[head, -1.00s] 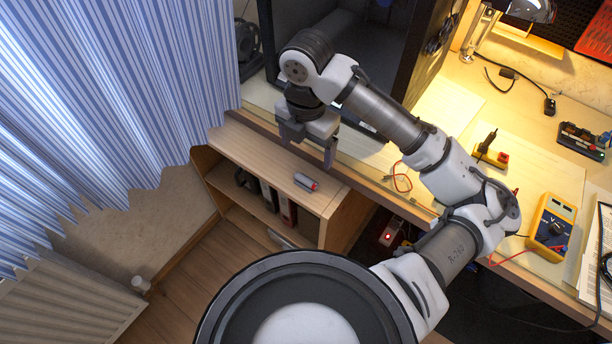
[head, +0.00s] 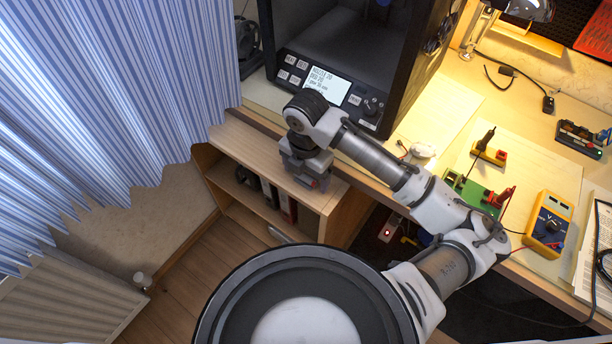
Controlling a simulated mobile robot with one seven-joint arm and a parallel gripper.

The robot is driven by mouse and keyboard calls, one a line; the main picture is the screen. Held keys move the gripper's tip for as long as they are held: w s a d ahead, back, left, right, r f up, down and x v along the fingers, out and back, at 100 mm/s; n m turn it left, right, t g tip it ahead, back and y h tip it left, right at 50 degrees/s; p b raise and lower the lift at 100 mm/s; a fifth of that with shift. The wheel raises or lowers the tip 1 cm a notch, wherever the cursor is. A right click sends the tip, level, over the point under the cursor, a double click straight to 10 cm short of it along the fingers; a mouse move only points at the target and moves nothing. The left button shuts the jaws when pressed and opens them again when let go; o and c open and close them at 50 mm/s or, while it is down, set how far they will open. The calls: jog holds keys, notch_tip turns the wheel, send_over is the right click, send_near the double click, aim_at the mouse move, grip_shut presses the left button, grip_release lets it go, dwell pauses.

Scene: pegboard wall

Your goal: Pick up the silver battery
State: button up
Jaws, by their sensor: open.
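The silver battery with a red end lies on top of the low wooden shelf. My gripper (head: 308,180) is now right over it and hides most of it. Only a small reddish bit of the battery (head: 316,184) shows by the fingers. My gripper points down with its fingers low at the shelf top, around or just above the battery; I cannot tell which. The jaws are open.
The wooden shelf (head: 240,141) has books below its top. Behind it is the workbench with a black 3D printer (head: 325,85). A yellow multimeter (head: 549,222) and a green circuit board (head: 474,194) lie to the right. A striped curtain (head: 120,90) hangs at the left.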

jog(key=c, duration=1.1)
jog(key=shift+r, duration=0.1)
